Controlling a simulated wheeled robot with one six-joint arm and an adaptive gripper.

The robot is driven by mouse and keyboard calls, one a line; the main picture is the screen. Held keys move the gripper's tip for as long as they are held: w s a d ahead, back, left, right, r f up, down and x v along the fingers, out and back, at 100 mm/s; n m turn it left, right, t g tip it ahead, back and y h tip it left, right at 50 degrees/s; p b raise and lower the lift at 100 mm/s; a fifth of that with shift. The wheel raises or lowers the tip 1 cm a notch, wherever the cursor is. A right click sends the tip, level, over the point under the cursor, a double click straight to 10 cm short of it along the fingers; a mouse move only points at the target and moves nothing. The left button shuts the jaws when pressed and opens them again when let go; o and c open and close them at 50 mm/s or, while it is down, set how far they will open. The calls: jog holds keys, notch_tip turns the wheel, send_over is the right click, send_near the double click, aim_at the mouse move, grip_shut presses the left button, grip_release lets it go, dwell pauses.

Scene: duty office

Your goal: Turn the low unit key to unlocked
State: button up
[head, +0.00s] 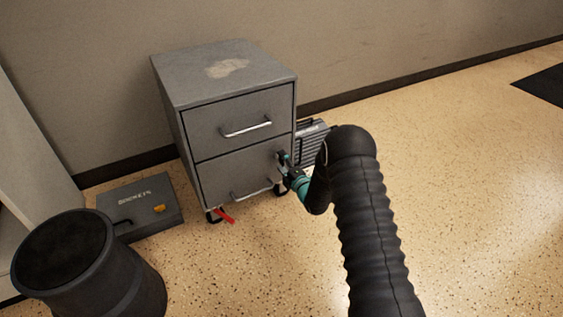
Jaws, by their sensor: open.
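The low unit (235,125) is a grey metal cabinet with two drawers, standing on casters against the wall. Both drawers look closed. My gripper (281,158) is open at the right side of the lower drawer's front, near its upper right corner. No key can be made out there; the gripper covers that spot, and the view is too small to tell whether the fingers touch anything. The lower drawer handle (251,194) is just below and left of my gripper. The upper drawer handle (246,131) is above it.
A dark bin (72,262) stands at the front left. A flat grey case (146,205) lies left of the unit. A red piece (226,216) shows under the unit's front. A grey slatted object (313,143) stands behind my gripper.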

jog(key=v, duration=1.1)
